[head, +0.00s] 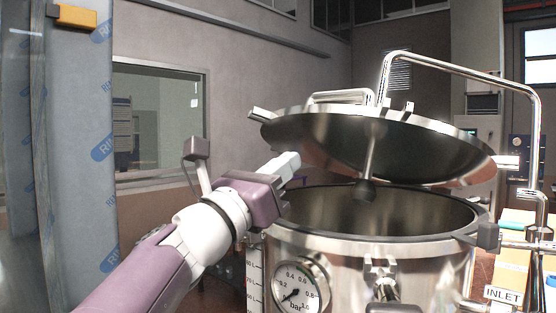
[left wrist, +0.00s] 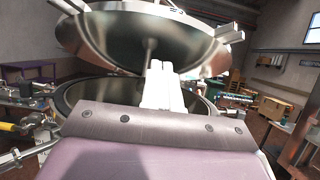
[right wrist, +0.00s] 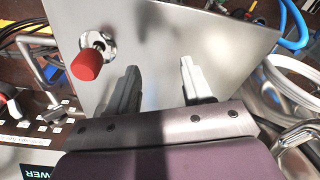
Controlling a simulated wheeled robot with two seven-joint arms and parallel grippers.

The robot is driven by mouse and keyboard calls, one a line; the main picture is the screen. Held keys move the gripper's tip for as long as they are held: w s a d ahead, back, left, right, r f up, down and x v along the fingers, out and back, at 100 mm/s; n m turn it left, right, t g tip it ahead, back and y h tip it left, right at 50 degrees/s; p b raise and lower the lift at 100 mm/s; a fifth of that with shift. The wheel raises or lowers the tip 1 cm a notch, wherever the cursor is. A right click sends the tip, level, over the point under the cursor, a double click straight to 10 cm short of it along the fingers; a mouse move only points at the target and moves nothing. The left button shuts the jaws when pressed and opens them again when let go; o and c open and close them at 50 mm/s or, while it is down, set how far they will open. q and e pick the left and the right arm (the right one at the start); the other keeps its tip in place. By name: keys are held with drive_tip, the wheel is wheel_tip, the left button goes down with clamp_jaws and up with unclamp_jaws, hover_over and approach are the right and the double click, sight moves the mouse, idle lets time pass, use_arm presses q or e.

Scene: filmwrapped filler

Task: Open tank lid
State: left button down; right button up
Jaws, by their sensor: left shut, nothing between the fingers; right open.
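The steel tank (head: 350,247) stands right of centre in the head view, with a pressure gauge on its front. Its domed lid (head: 420,150) is raised and tilted above the tank mouth, leaving a wide gap at the near left side; a rod hangs from its underside. My left gripper (head: 293,160) is shut and empty at the left side of the gap, close to the lid's lower edge. In the left wrist view its fingers (left wrist: 161,68) are together in front of the lid (left wrist: 150,35). I cannot tell whether they touch it. My right gripper (right wrist: 158,70) is open and empty in the right wrist view.
A bent steel pipe (head: 460,72) arches behind the lid. In the right wrist view a red knob (right wrist: 87,64) on a metal panel (right wrist: 160,30) is close to the fingers, with blue hoses at the right. A wrapped column (head: 75,180) stands at the far left.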

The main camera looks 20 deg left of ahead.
sight(324, 117)
wheel_tip(324, 117, up, 3)
drive_tip(key=shift+f+p, duration=0.15)
drive_tip(key=shift+p, duration=0.9)
use_arm(q)
drive_tip(key=w+r, duration=0.1)
drive_tip(key=w, duration=0.1)
drive_tip(key=w+d+r+p, duration=0.1)
drive_tip(key=w+r, duration=0.1)
drive_tip(key=w+d+r+p, duration=0.1)
drive_tip(key=w+r, duration=0.1)
drive_tip(key=shift+r, duration=0.1)
drive_tip(key=shift+w+d+r+p, duration=0.1)
drive_tip(key=shift+r+p, duration=0.25)
drive_tip(key=shift+r, duration=0.05)
use_arm(e)
wheel_tip(324, 117, up, 3)
drive_tip(key=shift+f, duration=0.2)
use_arm(q)
drive_tip(key=shift+w, duration=0.1)
